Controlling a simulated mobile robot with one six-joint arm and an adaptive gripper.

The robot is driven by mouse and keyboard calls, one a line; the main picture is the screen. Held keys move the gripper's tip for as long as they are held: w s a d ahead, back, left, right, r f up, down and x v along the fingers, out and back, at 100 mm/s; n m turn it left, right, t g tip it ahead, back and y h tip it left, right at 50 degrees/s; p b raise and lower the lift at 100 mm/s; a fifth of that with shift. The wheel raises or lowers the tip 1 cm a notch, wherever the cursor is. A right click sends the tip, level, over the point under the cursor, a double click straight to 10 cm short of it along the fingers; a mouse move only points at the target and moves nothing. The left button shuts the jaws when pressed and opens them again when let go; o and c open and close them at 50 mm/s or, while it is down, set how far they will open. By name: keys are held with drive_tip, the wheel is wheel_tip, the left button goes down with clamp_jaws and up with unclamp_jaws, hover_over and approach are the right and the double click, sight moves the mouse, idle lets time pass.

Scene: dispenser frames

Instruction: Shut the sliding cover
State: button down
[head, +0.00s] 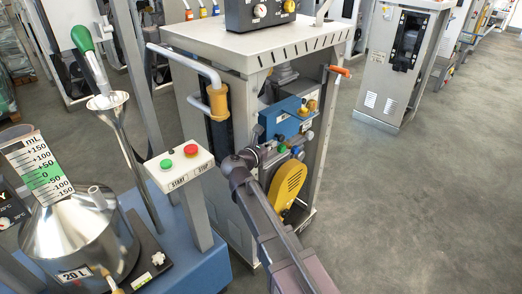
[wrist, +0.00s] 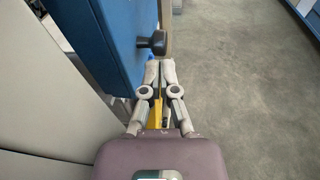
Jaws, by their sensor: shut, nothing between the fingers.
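A blue panel (head: 287,119), which looks like the sliding cover, sits across the open side of the pale dispenser frame in the head view. Machinery shows below and beside it. In the wrist view the blue panel (wrist: 108,40) fills the upper left, with a dark knob (wrist: 154,42) standing out from its right part. My gripper (wrist: 159,64) is shut and empty. Its fingertips are just below the knob in the wrist view; I cannot tell whether they touch it. In the head view my arm reaches to the frame's open side, and the fingertips are hard to make out.
The frame's cabinet (head: 217,160) stands around the panel, with a yellow guard (head: 289,184) low in the opening and an orange handle (head: 340,71) at its right edge. A START/STOP box (head: 180,165) and a steel vessel (head: 75,228) are at left. Floor at right is clear.

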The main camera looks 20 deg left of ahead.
drive_tip(key=shift+x, duration=1.45)
drive_tip(key=shift+a, duration=0.15)
drive_tip(key=shift+w, duration=0.15)
